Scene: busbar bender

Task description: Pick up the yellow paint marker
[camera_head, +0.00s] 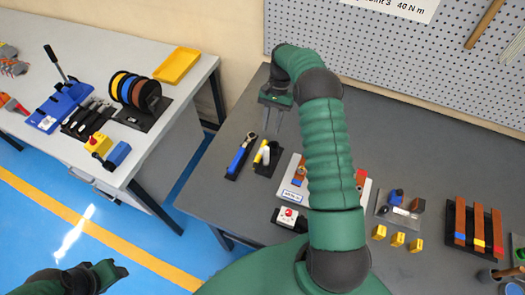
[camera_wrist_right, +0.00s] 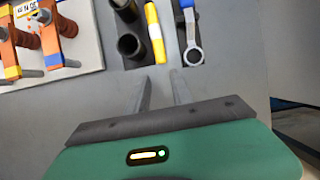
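The yellow paint marker (camera_head: 260,152) is on a small black holder on the grey bench, beside a white item. In the right wrist view the marker (camera_wrist_right: 155,34) shows as a yellow stick with a white band, beside two dark cups. My right gripper (camera_head: 271,134) points down over the bench, behind the marker in the head view. In the wrist view its two fingers (camera_wrist_right: 160,85) are apart with nothing between them, and the marker is beyond the tips. My left gripper (camera_head: 108,272) is at the lower left, away from the benches; its finger gap is unclear.
A blue-handled ratchet wrench (camera_head: 241,156) lies close beside the marker; it also shows in the wrist view (camera_wrist_right: 190,42). A light board with busbar parts (camera_head: 288,178) is on the other side. A red-button box (camera_head: 289,217) is nearer. Bare bench lies behind the holder.

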